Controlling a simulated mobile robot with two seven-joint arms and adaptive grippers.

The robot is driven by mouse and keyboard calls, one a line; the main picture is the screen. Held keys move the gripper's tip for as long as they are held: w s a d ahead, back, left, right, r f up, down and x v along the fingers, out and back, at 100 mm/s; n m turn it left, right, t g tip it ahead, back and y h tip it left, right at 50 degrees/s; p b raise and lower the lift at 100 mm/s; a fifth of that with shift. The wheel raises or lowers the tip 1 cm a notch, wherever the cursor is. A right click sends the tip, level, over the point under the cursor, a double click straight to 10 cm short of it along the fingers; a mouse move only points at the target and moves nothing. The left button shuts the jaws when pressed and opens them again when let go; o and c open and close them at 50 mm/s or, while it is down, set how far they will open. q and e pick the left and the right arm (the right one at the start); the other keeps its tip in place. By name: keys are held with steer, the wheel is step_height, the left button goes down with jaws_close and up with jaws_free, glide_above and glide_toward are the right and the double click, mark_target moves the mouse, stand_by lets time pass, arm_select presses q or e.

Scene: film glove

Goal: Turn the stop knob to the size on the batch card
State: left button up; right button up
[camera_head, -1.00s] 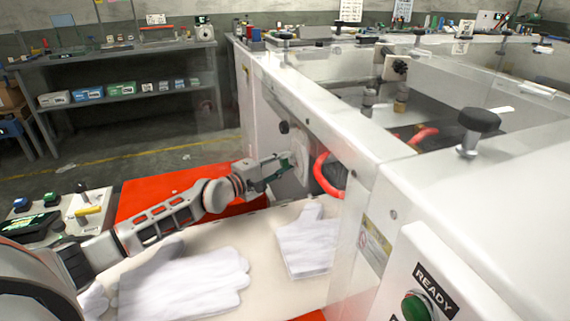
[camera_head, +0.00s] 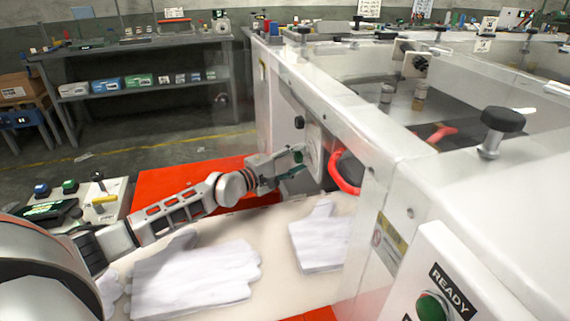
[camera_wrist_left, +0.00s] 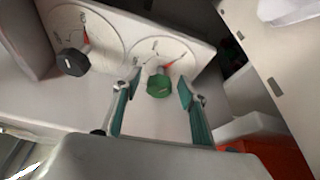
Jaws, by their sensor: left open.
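In the left wrist view, a green knob (camera_wrist_left: 158,86) stands out from a pale round dial with a red pointer mark. A black knob (camera_wrist_left: 73,62) sits on a similar dial to its left. The dial markings are too small to read surely, and I cannot tell which is the stop knob. My left gripper (camera_wrist_left: 158,92) is open, its fingers on either side of the green knob; contact is unclear. In the head view the left gripper (camera_head: 294,163) is at the machine's side plate (camera_head: 314,150). I cannot make out a batch card. My right gripper is not in view.
White gloves (camera_head: 195,277) lie on the pale belt (camera_head: 275,234) below the arm. A red curved handle (camera_head: 343,172) is just right of the gripper. The machine's white housing (camera_head: 365,125) fills the right. A button box (camera_head: 62,212) is at left.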

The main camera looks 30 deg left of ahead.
arm_select(q)
steer(key=v, duration=1.1)
steer(key=shift+s+a, duration=0.2)
steer(key=shift+s, duration=0.05)
stand_by(0.3)
